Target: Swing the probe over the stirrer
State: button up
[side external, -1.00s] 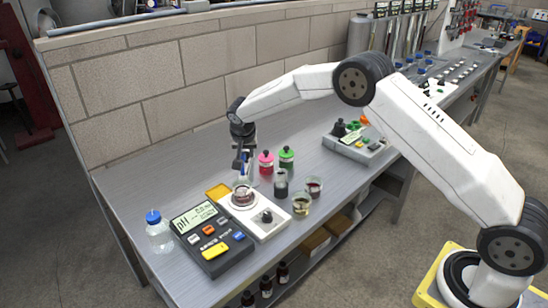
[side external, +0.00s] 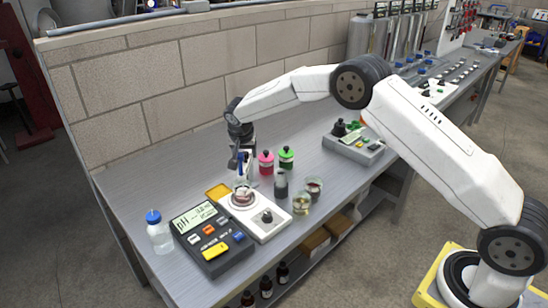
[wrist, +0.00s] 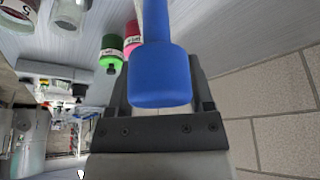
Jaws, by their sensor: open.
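The probe (side external: 241,169) has a blue body and stands upright above the beaker (side external: 243,195) on the stirrer. I cannot tell whether its tip is inside the beaker. The stirrer (side external: 270,228) is a white box with a round plate and a dark knob. My gripper (side external: 243,163) is open around the top of the probe. In the wrist view the probe's blue cap (wrist: 160,75) fills the space between the dark fingers and partly hides them.
The pH meter (side external: 213,243) and a blue-capped bottle (side external: 159,236) stand left of the stirrer. A pink bottle (side external: 266,163), a green bottle (side external: 287,159) and small beakers (side external: 301,204) stand close on the right. The bench is bare toward the wall.

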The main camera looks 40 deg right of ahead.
aim_at(244, 169)
jog(key=shift+r, duration=0.15)
jog(key=v, duration=0.7)
jog(key=shift+s+r, duration=0.15)
jog(key=shift+r, duration=0.1)
jog(key=shift+a, duration=0.1)
jog(key=s+f+n+y, duration=0.3)
jog(key=s+n, duration=0.6)
jog(key=s, duration=2.4)
jog(key=shift+s+d, duration=0.2)
jog(key=shift+d, duration=0.1)
